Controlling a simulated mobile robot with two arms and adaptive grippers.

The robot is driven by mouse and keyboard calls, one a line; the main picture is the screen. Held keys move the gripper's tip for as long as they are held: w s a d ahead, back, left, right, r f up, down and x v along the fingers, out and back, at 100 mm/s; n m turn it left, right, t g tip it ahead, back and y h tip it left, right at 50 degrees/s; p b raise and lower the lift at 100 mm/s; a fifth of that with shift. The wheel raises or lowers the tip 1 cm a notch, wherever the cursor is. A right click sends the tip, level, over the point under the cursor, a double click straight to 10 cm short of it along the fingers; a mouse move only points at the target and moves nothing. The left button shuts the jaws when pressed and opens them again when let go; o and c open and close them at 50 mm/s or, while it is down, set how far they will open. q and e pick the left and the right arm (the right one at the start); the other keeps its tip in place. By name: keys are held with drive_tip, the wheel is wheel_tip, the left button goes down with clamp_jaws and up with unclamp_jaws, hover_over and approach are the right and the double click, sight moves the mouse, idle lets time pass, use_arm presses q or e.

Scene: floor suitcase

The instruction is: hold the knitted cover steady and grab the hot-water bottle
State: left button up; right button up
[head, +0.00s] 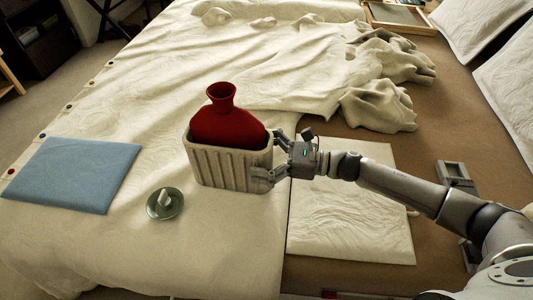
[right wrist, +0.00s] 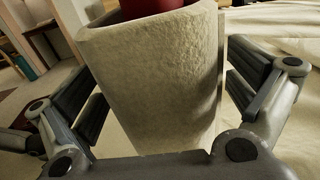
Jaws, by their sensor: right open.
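The red hot-water bottle (head: 228,125) stands upright in the cream ribbed knitted cover (head: 232,172), with its neck and shoulders above the rim and its lower part hidden. The cover stands on the bed. My right gripper (head: 268,156) is at the cover's right end, open, with one finger on each side of it. The right wrist view shows the cover's end (right wrist: 155,75) between the fingers, with a gap on the right; contact on the left is unclear. A strip of the red bottle (right wrist: 150,8) shows above. My left gripper is not in view.
A blue folded cloth (head: 75,175) lies at the left, and a small green dish (head: 165,204) with a pale item stands in front of the cover. A flat cream cushion (head: 350,225) lies under my right arm. Rumpled fabric (head: 375,105) lies behind.

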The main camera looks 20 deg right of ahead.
drive_tip(key=c, duration=1.2)
drive_tip(key=shift+o, duration=0.2)
